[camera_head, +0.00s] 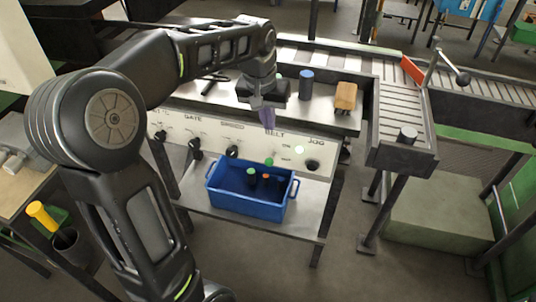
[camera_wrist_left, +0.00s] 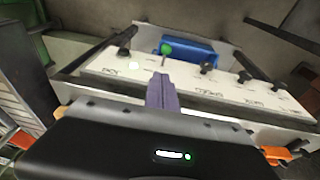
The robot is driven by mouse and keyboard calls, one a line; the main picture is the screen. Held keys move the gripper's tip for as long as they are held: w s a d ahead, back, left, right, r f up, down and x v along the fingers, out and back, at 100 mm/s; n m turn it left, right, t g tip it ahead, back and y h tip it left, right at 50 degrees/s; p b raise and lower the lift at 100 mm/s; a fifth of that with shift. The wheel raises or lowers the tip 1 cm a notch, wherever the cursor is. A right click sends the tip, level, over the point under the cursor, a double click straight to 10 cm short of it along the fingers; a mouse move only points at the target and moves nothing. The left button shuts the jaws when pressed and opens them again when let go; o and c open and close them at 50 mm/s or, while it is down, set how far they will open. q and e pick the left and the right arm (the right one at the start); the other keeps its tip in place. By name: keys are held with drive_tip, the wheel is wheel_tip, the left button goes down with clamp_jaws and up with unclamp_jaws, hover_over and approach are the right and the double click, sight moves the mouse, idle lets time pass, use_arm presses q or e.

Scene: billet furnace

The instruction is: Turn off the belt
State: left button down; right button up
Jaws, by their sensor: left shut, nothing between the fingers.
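The control panel (camera_head: 215,140) carries knobs and the labels GATE, SPEED, BELT and JOG. At BELT a switch lever with a green ball tip (camera_head: 269,162) sticks out; it also shows in the wrist view (camera_wrist_left: 166,48). A small lamp (camera_head: 299,149) glows whitish between BELT and JOG. My left gripper (camera_head: 268,122) is shut and empty, its purple fingers pointing down just above the BELT label. In the wrist view its fingertips (camera_wrist_left: 160,76) are close to the lever's stalk; I cannot tell if they touch. My right gripper is not in view.
A blue bin (camera_head: 240,207) with a few small pieces stands on the shelf below the panel. A blue cylinder (camera_head: 306,84) and a wooden block (camera_head: 345,96) stand on the ledge above. A roller conveyor (camera_head: 400,100) with a grey cylinder (camera_head: 407,134) runs at right.

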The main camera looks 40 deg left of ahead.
use_arm(q)
drive_tip(key=shift+s+a+r, duration=0.4)
drive_tip(key=shift+a+r, duration=0.2)
drive_tip(key=shift+r, duration=0.25)
drive_tip(key=shift+f, duration=0.1)
drive_tip(key=p, duration=0.1)
approach(268, 159)
drive_tip(key=x, duration=0.2)
drive_tip(key=w+x, duration=0.1)
drive_tip(key=x, duration=0.2)
drive_tip(key=shift+w+a+f, duration=0.1)
drive_tip(key=shift+w+a, duration=0.05)
drive_tip(key=shift+f, duration=0.75)
